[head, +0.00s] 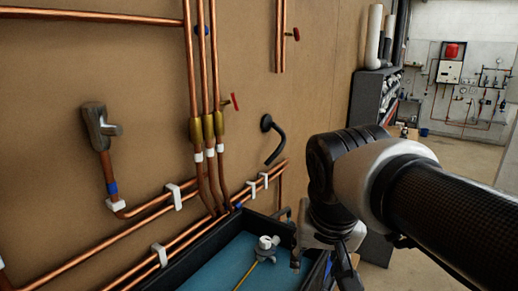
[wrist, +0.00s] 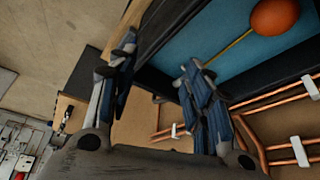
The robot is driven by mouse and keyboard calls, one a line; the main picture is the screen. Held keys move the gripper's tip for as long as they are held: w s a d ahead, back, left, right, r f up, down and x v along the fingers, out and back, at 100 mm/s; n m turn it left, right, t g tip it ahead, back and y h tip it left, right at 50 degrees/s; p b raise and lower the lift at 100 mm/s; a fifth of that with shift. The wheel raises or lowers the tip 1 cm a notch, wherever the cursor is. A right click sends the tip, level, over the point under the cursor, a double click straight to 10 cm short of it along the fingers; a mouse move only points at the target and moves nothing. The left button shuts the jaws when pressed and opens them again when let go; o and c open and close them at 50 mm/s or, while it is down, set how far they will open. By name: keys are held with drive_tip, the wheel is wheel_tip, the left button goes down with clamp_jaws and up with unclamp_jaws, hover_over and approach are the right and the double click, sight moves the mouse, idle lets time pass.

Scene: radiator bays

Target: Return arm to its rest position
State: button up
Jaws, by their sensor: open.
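My arm reaches in from the right edge of the head view and bends down at the wrist. My gripper (head: 325,268) hangs beside the right end of a black-rimmed, blue-floored tray (head: 196,268). In the wrist view my gripper (wrist: 160,75) has its two fingers wide apart with nothing between them. The arm's wrist hides part of the tray's right end and what lies behind it.
A grey-white fitting (head: 268,243) with a yellow rod lies in the tray. An orange ball (wrist: 274,16) on a yellow rod shows in the wrist view. Copper pipes (head: 205,60) and a black hooked pipe (head: 274,140) are on the board. Open floor (head: 462,155) lies at right.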

drive_tip(key=s+d+f+n, duration=0.1)
drive_tip(key=s+d+f, duration=0.1)
drive_tip(key=s+f, duration=0.35)
drive_tip(key=s+d+f+n, duration=0.1)
drive_tip(key=s+d+f, duration=0.1)
drive_tip(key=s, duration=0.6)
wheel_tip(320, 180, down, 23)
drive_tip(key=s+b, duration=0.2)
drive_tip(key=b, duration=1.9)
drive_tip(key=shift+a+f+y+b, duration=0.15)
drive_tip(key=shift+f+y+b, duration=0.05)
drive_tip(key=shift+y+b, duration=0.1)
